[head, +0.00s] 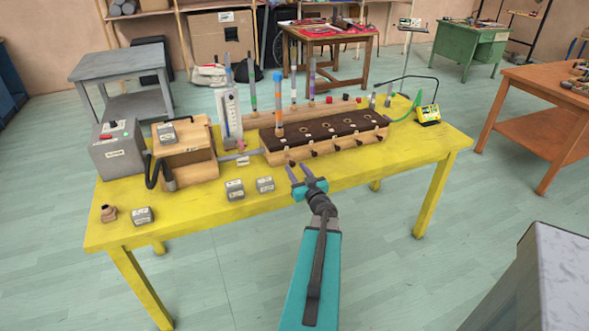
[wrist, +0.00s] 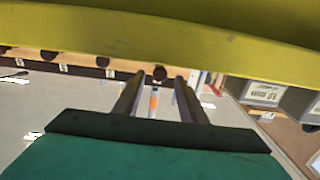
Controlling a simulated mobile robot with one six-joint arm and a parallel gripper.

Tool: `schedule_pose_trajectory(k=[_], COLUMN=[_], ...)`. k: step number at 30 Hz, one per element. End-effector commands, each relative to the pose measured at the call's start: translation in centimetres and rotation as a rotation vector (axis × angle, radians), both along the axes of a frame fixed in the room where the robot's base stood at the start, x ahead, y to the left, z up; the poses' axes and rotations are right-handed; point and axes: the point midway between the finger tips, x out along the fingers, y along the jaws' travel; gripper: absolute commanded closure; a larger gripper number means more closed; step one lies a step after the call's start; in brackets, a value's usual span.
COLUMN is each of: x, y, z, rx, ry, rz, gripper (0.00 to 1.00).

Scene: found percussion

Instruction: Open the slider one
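A wooden wind chest (head: 325,135) with a dark top stands on the yellow table (head: 335,182). A row of dark slider knobs runs along its front, and the leftmost one (head: 290,163) is taken as slider one. An orange-and-grey pipe (head: 278,118) stands on the chest behind that knob. My gripper (head: 299,172) is open at the chest's front left, its fingers pointing at this knob. In the wrist view, a dark round knob (wrist: 160,74) appears between the two open fingertips (wrist: 159,80). I cannot tell whether the fingers reach around it. No grip on it shows.
Small grey labelled blocks (head: 235,190) lie left of my gripper on the table. A grey box (head: 117,150), a wooden bellows-like box (head: 187,150) and a white gauge stand (head: 229,115) fill the left side. A yellow device (head: 428,115) sits at the right end. The front-right tabletop is clear.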

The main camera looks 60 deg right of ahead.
Motion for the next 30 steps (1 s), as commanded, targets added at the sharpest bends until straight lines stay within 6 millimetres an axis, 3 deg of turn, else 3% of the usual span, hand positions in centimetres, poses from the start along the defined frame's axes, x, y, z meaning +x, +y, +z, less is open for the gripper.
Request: schedule_pose_trajectory(k=[23, 30], x=[-7.0, -7.6], y=[5.4, 5.7], z=[-0.1, 0.3], rx=[0.000, 0.002], ry=[0.001, 0.002], rz=[0.000, 0.002], gripper=[0.62, 0.62])
